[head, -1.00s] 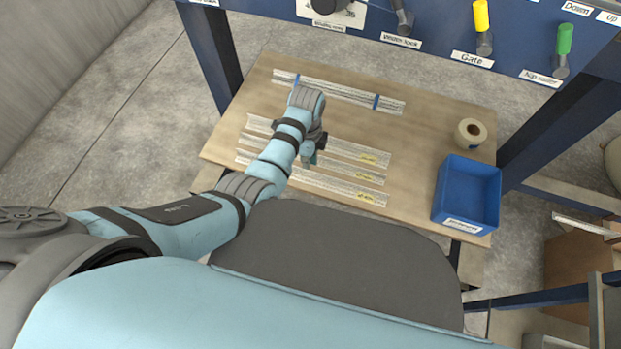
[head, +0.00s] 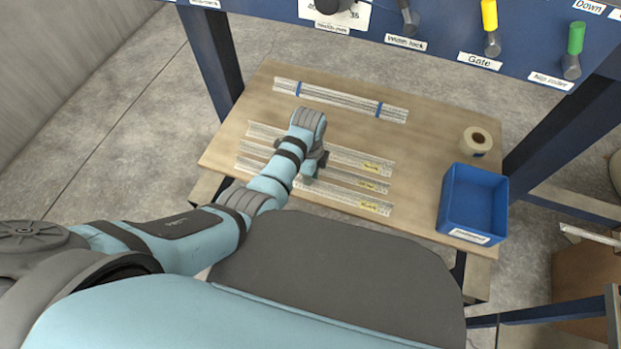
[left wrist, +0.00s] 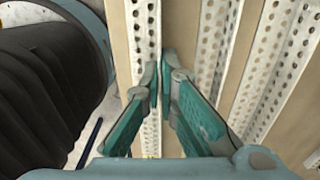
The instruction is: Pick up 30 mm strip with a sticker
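Three pale perforated strips lie side by side on the front half of the wooden table: a back one (head: 345,156), a middle one (head: 340,178) and a front one (head: 340,194). Each has a yellow sticker near its right end; the sticker text is too small to read. My left gripper (head: 311,180) is low over the front strips and hides part of them. In the left wrist view its fingers (left wrist: 160,78) are a narrow gap apart, over the edge of the leftmost strip (left wrist: 143,25); contact is unclear. My right gripper is not in view.
Another perforated strip with two blue bands (head: 340,99) lies at the back of the table (head: 420,150). A tape roll (head: 476,140) and a blue bin (head: 472,200) stand at the right. A blue machine panel with levers (head: 440,30) overhangs the back.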

